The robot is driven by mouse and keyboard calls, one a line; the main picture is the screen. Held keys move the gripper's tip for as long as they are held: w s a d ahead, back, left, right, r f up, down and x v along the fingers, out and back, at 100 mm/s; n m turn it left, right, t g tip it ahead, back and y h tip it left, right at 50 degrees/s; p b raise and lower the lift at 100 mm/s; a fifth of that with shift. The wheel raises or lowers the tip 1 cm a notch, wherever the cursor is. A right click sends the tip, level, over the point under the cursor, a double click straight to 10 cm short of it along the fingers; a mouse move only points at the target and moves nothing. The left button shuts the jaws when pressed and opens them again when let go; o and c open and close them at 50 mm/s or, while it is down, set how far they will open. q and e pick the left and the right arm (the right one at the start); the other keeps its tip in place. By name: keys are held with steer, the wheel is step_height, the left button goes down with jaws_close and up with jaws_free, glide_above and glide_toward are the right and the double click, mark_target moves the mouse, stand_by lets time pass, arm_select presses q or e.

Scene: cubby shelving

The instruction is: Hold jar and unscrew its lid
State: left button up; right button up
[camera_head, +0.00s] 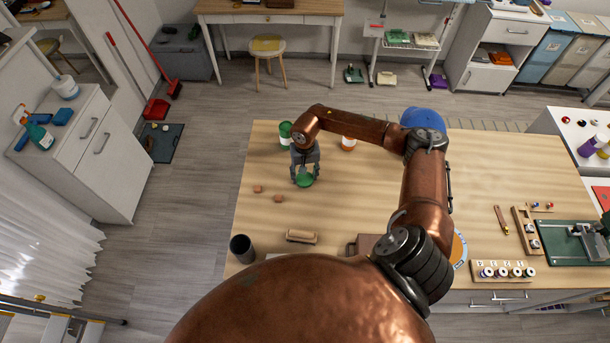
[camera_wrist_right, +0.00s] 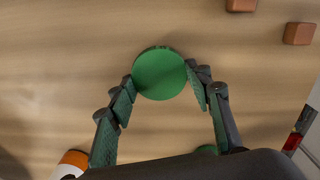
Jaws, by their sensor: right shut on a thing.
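A round green lid (camera_head: 305,181) is between the fingertips of my right gripper (camera_head: 304,172), over the left part of the wooden table. The right wrist view shows the lid (camera_wrist_right: 159,73) from above, with a finger of the right gripper (camera_wrist_right: 160,84) against each side. The gripper is shut on it. Whether a jar is under the lid cannot be told. My left gripper is not in view.
A dark cup (camera_head: 242,247) and a wooden-backed brush (camera_head: 301,236) are near the table's front. A rack of small bottles (camera_head: 502,270) is at the right. The tabletop (camera_head: 350,195) around the gripper is mostly clear.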

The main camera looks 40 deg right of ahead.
mark_target(305, 178)
steer(key=shift+f, duration=0.6)
steer(key=o, duration=1.3)
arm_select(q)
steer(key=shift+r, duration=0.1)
arm_select(e)
steer(key=shift+r, duration=0.1)
steer(key=shift+r, duration=0.15)
arm_select(q)
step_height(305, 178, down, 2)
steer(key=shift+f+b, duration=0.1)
steer(key=shift+b, duration=1.05)
arm_select(e)
step_height(305, 178, up, 12)
steer(key=shift+f, duration=0.1)
